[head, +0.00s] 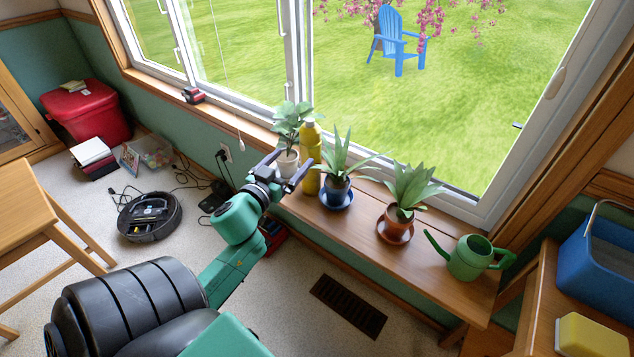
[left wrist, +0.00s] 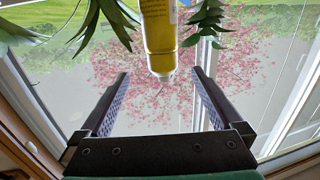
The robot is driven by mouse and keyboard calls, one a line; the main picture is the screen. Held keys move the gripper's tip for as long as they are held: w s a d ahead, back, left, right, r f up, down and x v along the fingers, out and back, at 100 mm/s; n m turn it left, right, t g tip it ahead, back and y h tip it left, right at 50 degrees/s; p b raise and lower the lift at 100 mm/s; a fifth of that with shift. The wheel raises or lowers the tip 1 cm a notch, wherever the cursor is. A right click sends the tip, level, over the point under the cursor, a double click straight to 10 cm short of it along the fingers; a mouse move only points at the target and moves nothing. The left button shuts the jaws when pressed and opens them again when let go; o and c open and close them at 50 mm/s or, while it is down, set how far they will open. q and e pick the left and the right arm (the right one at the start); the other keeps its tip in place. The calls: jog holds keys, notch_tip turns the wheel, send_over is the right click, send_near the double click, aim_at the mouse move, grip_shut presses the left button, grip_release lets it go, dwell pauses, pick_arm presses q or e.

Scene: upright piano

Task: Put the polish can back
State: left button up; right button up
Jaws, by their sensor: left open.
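The polish can, a tall yellow bottle (head: 310,140) with a pale cap, stands upright on the wooden sill bench, between the plant in a white pot (head: 287,163) and the plant in a blue pot (head: 337,189). My left gripper (head: 296,158) is open at the bench, its fingers pointing toward the can and partly covering its lower part. In the left wrist view the yellow can (left wrist: 158,28) appears upside down, centred between the two open fingertips (left wrist: 160,74). I cannot tell whether the fingers touch it. My right gripper is not in view.
A terracotta-potted plant (head: 394,226) and a green watering can (head: 468,257) stand further right on the bench (head: 432,278). The window is close behind. A blue bucket (head: 597,255) and yellow sponge (head: 590,333) are at right. A robot vacuum (head: 150,217) is on the floor.

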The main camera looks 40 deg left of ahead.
aim_at(305, 145)
pick_arm(q)
jog(key=x, duration=0.7)
jog(key=shift+a+f, duration=0.2)
jog(key=shift+f, duration=0.05)
jog(key=b+x, duration=0.1)
jog(key=x, duration=0.2)
jog(key=shift+w, duration=0.35)
jog(key=x, duration=0.4)
jog(key=shift+w+f+b, duration=0.2)
jog(key=shift+f+b, duration=0.05)
jog(key=shift+b, duration=0.05)
jog(key=shift+s+r, duration=0.1)
jog(key=shift+s, duration=0.05)
jog(key=shift+c, duration=0.9)
grip_shut()
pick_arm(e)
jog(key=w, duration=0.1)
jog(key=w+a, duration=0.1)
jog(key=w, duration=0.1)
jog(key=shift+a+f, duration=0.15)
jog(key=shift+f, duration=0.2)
